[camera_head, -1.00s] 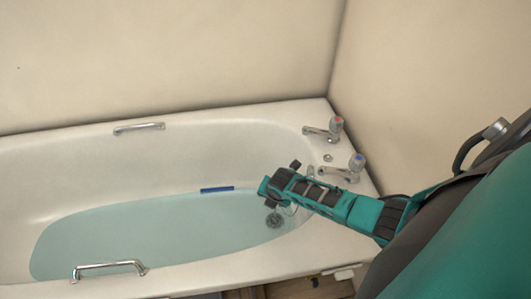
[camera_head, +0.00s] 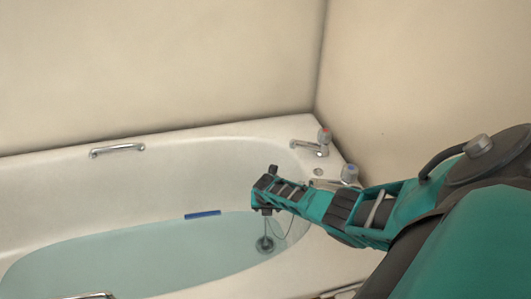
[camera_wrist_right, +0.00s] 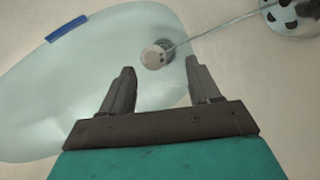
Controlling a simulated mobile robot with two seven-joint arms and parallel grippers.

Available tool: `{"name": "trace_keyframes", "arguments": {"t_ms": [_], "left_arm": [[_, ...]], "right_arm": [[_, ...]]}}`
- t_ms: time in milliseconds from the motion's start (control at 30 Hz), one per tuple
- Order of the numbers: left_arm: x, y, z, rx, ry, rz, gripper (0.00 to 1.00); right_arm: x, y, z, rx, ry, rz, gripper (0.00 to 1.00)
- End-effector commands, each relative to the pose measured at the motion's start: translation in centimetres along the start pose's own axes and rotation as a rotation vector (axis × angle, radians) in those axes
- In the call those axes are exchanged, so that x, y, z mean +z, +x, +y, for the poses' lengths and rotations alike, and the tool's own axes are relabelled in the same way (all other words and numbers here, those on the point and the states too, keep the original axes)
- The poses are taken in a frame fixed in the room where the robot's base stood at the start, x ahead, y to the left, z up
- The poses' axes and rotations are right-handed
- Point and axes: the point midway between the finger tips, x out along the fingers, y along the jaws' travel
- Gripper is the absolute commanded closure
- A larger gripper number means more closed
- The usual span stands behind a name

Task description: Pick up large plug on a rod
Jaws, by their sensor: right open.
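The plug (camera_wrist_right: 156,55) shows in the right wrist view as a small round piece with a pale face, joined to a thin straight line. It lies just beyond and between my fingertips. In the head view a dark round piece (camera_head: 264,244) sits at the tub's tap end under the water, with a thin line rising from it; I cannot tell plug from drain there. My right gripper (camera_head: 263,193) is over the tap end of the bath, open and empty. It also shows in the right wrist view (camera_wrist_right: 160,70). My left gripper is not in view.
The white bathtub (camera_head: 180,148) holds water (camera_head: 130,255). A blue bar (camera_head: 203,214) lies at the water's far edge. Two taps, one red-topped (camera_head: 323,140) and one blue-topped (camera_head: 349,173), stand on the right rim. A chrome grab handle (camera_head: 117,150) is on the back rim.

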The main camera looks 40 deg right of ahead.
Motion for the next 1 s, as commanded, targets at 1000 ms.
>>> {"name": "trace_keyframes", "arguments": {"t_ms": [1000], "left_arm": [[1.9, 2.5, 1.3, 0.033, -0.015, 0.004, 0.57]], "right_arm": [[0.4, 5.2, 0.6, 0.000, 0.001, 0.000, 0.46]]}}
